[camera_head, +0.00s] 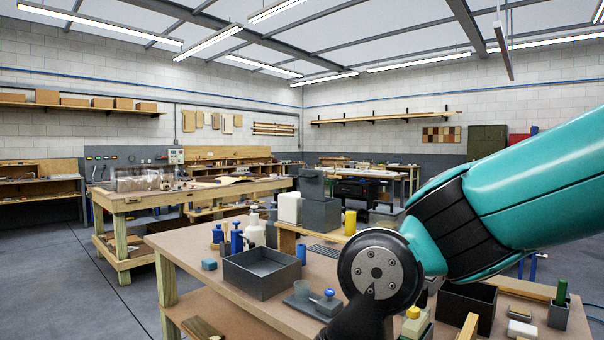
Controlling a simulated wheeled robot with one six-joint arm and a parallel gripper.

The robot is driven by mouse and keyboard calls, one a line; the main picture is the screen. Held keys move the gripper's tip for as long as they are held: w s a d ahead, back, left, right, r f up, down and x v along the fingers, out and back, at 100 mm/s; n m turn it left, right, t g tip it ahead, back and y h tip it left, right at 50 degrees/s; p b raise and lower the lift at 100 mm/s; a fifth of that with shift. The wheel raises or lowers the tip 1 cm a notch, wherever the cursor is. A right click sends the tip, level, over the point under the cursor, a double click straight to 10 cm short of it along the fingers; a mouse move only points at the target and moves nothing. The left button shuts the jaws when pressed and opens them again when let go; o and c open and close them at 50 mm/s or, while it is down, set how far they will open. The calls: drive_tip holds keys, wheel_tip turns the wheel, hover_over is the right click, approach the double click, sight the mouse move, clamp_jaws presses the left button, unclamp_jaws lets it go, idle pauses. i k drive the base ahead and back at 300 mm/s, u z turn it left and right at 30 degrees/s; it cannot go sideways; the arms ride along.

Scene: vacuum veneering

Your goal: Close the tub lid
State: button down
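I cannot tell for sure which thing is the tub, and no hinged lid shows clearly. An open dark grey rectangular box (262,288) stands on the near workbench, left of my arm. My gripper (358,322) is a dark shape below my wrist, cut off by the bottom edge. Its fingertips are out of view.
The near workbench (205,270) holds blue bottles (236,238), a white bottle (256,230), a yellow cylinder (350,222) and a yellow-topped item (412,318). A grey holder with a green item (560,305) stands at right. Another bench (200,194) is behind. Floor at left is clear.

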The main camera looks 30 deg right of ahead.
sight(311, 184)
drive_tip(key=u, duration=0.05)
drive_tip(key=i, duration=1.35)
